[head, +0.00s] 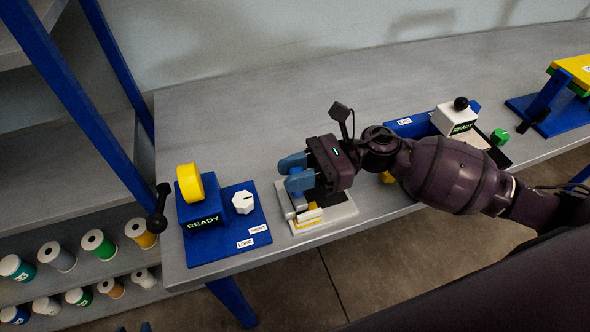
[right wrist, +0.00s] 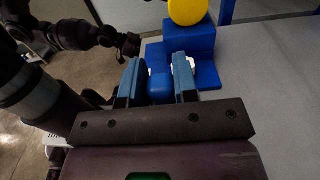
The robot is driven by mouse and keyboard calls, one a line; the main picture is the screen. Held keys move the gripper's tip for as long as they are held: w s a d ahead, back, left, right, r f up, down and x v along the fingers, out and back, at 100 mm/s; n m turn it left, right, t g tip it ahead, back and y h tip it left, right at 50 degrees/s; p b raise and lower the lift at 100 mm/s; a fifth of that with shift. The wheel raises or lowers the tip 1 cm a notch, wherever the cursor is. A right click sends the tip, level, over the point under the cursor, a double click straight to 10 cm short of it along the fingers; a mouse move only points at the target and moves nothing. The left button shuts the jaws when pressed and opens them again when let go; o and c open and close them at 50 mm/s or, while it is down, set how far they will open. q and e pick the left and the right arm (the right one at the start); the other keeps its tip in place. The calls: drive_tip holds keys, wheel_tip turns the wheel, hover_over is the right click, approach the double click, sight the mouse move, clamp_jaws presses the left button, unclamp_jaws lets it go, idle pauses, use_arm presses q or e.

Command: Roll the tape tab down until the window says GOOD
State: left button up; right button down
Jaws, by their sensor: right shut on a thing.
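My right gripper (head: 293,172) is over a small white fixture (head: 338,212) near the table's front edge. Its blue fingers are shut on a blue roller-like piece (right wrist: 160,87), which shows between them in the right wrist view. Yellow strips (head: 306,216) lie on the fixture beside and below the fingers; I cannot tell which part is the tape tab. No window reading GOOD shows. My left arm seems to show as dark links (right wrist: 85,35) at the top left of the right wrist view; its jaws cannot be made out.
Left of the fixture stands a blue dispenser (head: 197,210) with a yellow disc (head: 190,183), white knob (head: 243,202) and READY window. A white box (head: 453,117) also reads READY, farther right. A blue and yellow stand (head: 545,100) is at far right. Spools fill shelves at left.

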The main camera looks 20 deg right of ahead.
drive_tip(key=shift+d+b, duration=0.3)
drive_tip(key=shift+d, duration=0.95)
drive_tip(key=shift+a, duration=1.25)
drive_tip(key=shift+d, duration=1.25)
idle(0.3)
drive_tip(key=shift+r, duration=0.1)
wheel_tip(320, 180, up, 7)
drive_tip(key=p, duration=0.2)
drive_tip(key=shift+p, duration=0.4)
idle(0.5)
idle(0.5)
